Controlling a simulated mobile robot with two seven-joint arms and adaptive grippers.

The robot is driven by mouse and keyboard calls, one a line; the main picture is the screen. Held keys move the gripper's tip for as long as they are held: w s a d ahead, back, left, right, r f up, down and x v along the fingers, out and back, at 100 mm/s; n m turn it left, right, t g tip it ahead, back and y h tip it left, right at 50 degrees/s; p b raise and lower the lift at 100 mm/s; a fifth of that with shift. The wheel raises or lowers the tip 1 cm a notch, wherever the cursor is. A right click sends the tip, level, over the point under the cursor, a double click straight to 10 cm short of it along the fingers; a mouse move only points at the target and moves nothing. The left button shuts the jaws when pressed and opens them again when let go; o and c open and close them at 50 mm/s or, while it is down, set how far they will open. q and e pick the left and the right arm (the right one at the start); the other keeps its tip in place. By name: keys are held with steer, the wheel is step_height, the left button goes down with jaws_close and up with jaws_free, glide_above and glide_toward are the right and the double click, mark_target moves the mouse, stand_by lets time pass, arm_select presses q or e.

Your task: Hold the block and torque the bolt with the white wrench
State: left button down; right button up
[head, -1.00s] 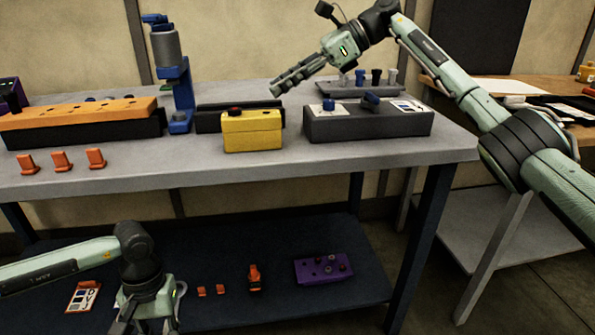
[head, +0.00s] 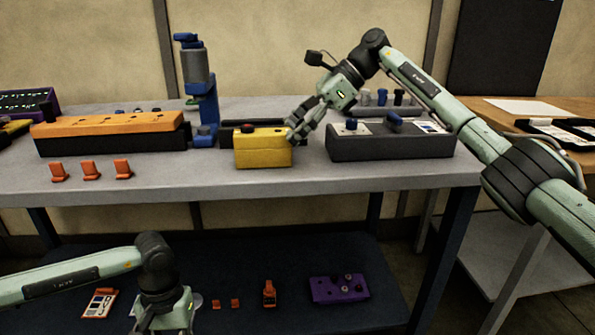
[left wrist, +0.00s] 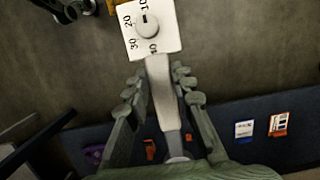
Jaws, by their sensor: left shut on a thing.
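A yellow block (head: 262,151) with a dark red knob on top sits near the front edge of the grey bench. My right gripper (head: 294,132) points down at the block's right end, its fingers at or touching the top right corner. Whether they are closed around it is unclear. My left gripper (left wrist: 157,78) is shut on the white wrench (left wrist: 161,95) in the left wrist view. The wrench has a pale handle and a square white dial plate marked 10, 20, 30. In the head view my left gripper is cut off at the bottom edge and the wrench is hidden.
A grey block (head: 390,147) with blue knobs stands right of the yellow block. An orange-topped block (head: 110,124) and a blue stand (head: 203,110) are to its left. Orange clips (head: 91,170) line the front. A purple block (head: 340,288) lies on the lower shelf.

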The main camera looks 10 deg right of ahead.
steer(key=o, duration=0.5)
steer(key=shift+d+f, duration=0.35)
steer(key=shift+f, duration=0.5)
steer(key=shift+w+r, duration=0.1)
steer(key=shift+r, duration=0.05)
steer(key=c, duration=0.7)
steer(key=shift+r, duration=0.2)
steer(key=shift+c, duration=0.7)
steer(key=shift+r, duration=0.15)
steer(key=shift+r, duration=0.2)
